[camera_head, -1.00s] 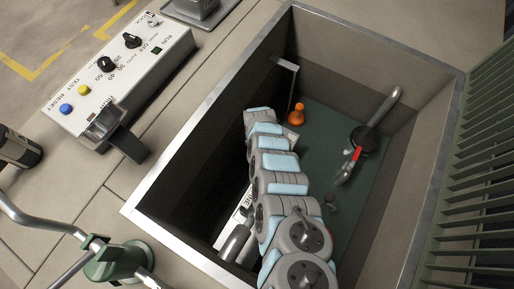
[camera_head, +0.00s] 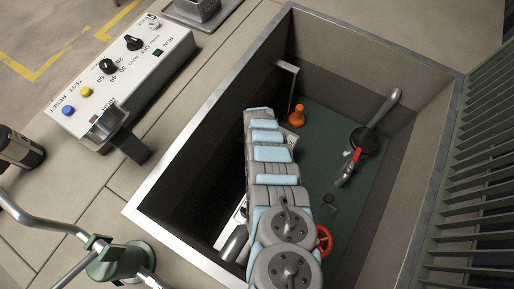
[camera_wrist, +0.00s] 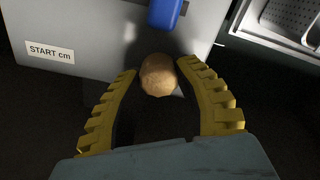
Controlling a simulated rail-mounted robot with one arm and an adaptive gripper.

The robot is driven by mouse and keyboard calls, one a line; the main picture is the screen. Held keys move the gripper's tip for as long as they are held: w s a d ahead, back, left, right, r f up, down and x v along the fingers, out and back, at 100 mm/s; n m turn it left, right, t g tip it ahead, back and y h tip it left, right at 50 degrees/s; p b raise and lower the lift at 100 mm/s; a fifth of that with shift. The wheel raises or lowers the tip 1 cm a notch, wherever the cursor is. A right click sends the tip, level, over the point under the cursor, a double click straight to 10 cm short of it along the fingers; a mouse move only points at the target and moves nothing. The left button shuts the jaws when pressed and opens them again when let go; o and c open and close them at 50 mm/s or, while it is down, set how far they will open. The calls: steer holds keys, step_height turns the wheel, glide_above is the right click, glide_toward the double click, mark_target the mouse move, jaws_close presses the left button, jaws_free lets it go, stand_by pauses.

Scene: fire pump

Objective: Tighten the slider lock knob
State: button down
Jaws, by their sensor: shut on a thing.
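A round brownish knob (camera_wrist: 158,78) is at the centre of the wrist view, in front of a grey panel (camera_wrist: 85,30). My gripper (camera_wrist: 158,70) has two yellow ribbed fingers, one on each side of the knob, with the tips closed against it. A blue part (camera_wrist: 166,12) shows just above the knob. A white label reading "START cm" (camera_wrist: 50,52) is on the panel to the left. In the head view my arm reaches down into the pit, and my gripper and the knob are hidden there.
The pit has a metal rim (camera_head: 205,120). Inside are an orange object (camera_head: 296,115), a pipe with a red-handled part (camera_head: 352,165) and a red handwheel (camera_head: 324,240) beside my arm. A control box (camera_head: 120,75) stands left of the pit; a green grille (camera_head: 480,170) is at right.

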steer(key=m, duration=0.3)
steer(key=shift+m, duration=0.3)
steer(key=m, duration=0.4)
steer(key=shift+w+f+m+p, duration=0.1)
steer(key=shift+m+p, duration=0.2)
steer(key=m, duration=0.4)
steer(key=shift+d, duration=0.1)
steer(key=shift+w+m, duration=0.1)
steer(key=shift+m, duration=2)
steer(key=shift+d, duration=0.1)
steer(key=c, duration=0.7)
jaws_free()
